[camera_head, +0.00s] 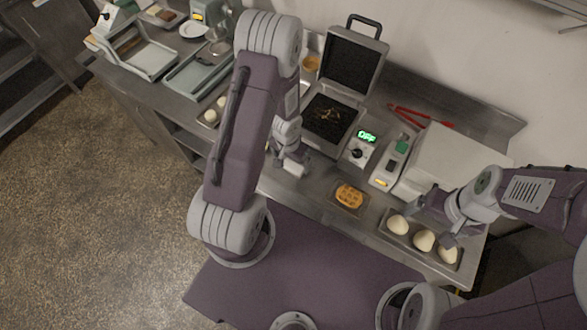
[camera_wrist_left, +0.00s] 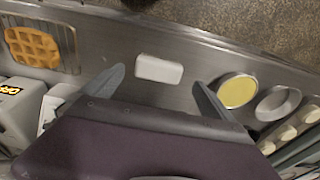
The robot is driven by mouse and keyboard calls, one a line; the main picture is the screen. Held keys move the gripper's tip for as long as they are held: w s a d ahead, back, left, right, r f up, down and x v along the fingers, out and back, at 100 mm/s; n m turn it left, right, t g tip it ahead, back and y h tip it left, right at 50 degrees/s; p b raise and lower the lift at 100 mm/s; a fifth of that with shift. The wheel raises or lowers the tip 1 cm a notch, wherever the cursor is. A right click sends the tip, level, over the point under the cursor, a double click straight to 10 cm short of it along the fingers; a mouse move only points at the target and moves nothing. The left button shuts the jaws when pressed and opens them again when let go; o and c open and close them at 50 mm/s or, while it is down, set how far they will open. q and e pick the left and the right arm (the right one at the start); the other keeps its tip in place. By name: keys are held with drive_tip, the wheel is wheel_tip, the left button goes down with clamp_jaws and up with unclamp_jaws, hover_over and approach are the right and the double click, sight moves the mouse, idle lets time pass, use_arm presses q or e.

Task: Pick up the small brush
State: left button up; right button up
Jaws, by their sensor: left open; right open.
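A small white block-like thing (camera_wrist_left: 158,69), perhaps the small brush, lies on the steel counter in the left wrist view. No bristles can be made out on it. My left gripper (camera_wrist_left: 159,76) is open, with its two fingers on either side of this thing and apart from it. In the head view, my left gripper (camera_head: 291,166) is over the counter in front of the waffle iron, and its arm hides the spot. My right gripper (camera_head: 433,219) is open and empty above the dough tray at the right.
A waffle (camera_head: 349,195) lies on a small rack. The open waffle iron (camera_head: 328,118) stands behind. Dough balls sit on a tray (camera_head: 410,240) at the right. A bowl of yellow stuff (camera_wrist_left: 237,92) and an empty bowl (camera_wrist_left: 278,103) are beside my left gripper. Red tongs (camera_head: 420,116) lie at the back.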

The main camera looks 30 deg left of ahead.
sight(293, 166)
use_arm(q)
drive_tip(key=f+b, duration=0.1)
drive_tip(key=f, duration=0.3)
drive_tip(key=shift+d, duration=0.2)
drive_tip(key=shift+w+a+f, duration=0.1)
drive_tip(key=shift+w+f, duration=0.15)
drive_tip(key=shift+w, duration=0.05)
drive_tip(key=shift+s+r, duration=0.1)
drive_tip(key=shift+s, duration=0.1)
drive_tip(key=c, duration=1.5)
drive_tip(key=shift+o, duration=0.2)
drive_tip(key=shift+w, duration=0.1)
